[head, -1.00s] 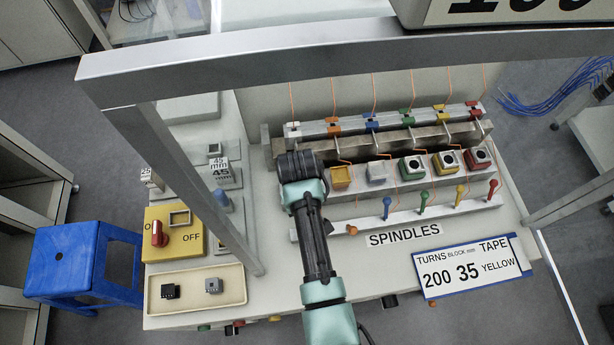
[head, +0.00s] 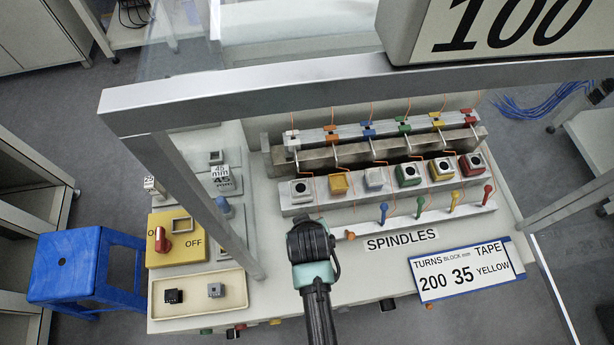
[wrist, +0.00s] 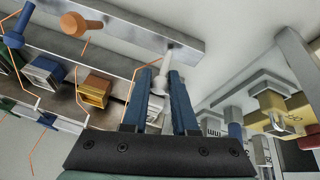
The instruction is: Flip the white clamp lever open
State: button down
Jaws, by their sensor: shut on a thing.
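The white clamp lever (wrist: 174,58) stands out from the grey rail in the wrist view, and its end lies between my two blue fingers. My gripper (wrist: 161,82) is shut on it. In the head view my gripper (head: 310,232) is at the left end of the front lever rail and hides the white lever. The white spindle block (head: 301,190) with a dark round top is at the left end of the spindle row, behind my gripper and apart from it.
An orange lever (head: 350,235) is just right of my gripper; it also shows in the wrist view (wrist: 78,24). Blue (head: 384,212), green, yellow and red levers follow along the rail (head: 400,222). A metal frame post (head: 205,195) stands to the left.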

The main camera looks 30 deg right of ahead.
jog(key=t+b, duration=0.1)
jog(key=s+t+b, duration=0.1)
jog(key=s+f+t+h+b, duration=0.1)
jog(key=t+b, duration=0.1)
jog(key=shift+s+a, duration=0.1)
jog(key=shift+a, duration=0.25)
jog(key=t+b, duration=0.1)
jog(key=b, duration=0.1)
jog(key=shift+s+a+t+h+b, duration=0.1)
jog(key=shift+s+t+h+b, duration=0.25)
jog(key=shift+t+h, duration=0.05)
jog(key=shift+s+t+b, duration=0.15)
jog(key=shift+t+b, duration=0.35)
jog(key=shift+b, duration=0.15)
jog(key=shift+r, duration=0.15)
jog(key=c, duration=0.7)
grip_release()
jog(key=v, duration=1.3)
jog(key=shift+a+f+b, duration=0.2)
jog(key=shift+b, duration=0.15)
